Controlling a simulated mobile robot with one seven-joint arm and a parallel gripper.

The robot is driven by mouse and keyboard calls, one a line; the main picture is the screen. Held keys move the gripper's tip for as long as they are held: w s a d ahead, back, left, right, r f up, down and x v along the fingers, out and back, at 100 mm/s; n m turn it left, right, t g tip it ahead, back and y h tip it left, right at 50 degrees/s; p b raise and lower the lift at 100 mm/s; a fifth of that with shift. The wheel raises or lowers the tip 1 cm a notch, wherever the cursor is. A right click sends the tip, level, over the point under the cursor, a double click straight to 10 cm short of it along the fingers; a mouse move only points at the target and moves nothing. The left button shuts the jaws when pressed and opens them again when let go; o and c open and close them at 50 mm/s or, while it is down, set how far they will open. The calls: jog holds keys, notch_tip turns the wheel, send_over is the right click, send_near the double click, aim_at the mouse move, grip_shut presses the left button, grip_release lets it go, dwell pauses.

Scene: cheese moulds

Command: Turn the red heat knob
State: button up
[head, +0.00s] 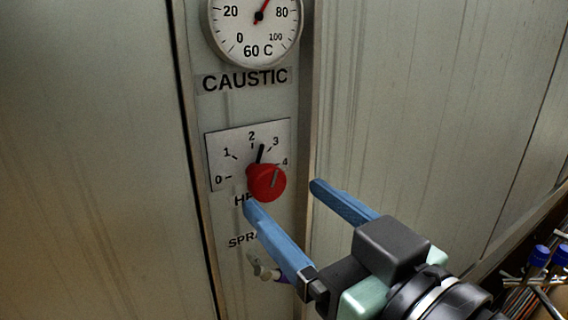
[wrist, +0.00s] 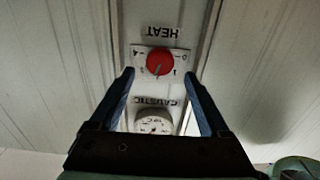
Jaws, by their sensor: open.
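The red heat knob (head: 267,182) sits on a pale scale plate (head: 222,150) marked 0 to 4. In the wrist view, which is upside down, the knob (wrist: 160,62) lies between and slightly beyond the fingertips of my gripper (wrist: 159,74). Nothing is between the fingers; I cannot tell whether a finger touches the knob.
A round thermometer dial (head: 254,28) labelled CAUSTIC is above the plate. A small spray valve handle (head: 262,267) is below, partly behind the left finger. Flat metal panels flank the narrow control strip. Blue-capped items (head: 540,255) stand at the lower right.

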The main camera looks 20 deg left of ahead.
aim_at(271, 183)
jog(key=p+x, duration=0.1)
jog(key=x, duration=0.5)
jog(key=shift+a+p, duration=0.1)
jog(key=shift+p, duration=0.25)
jog(key=shift+c, duration=0.3)
grip_shut()
jog(key=shift+f+n+b, duration=0.1)
jog(key=shift+n+b, duration=0.5)
jog(key=shift+b, duration=0.55)
jog(key=shift+o, duration=0.3)
grip_release()
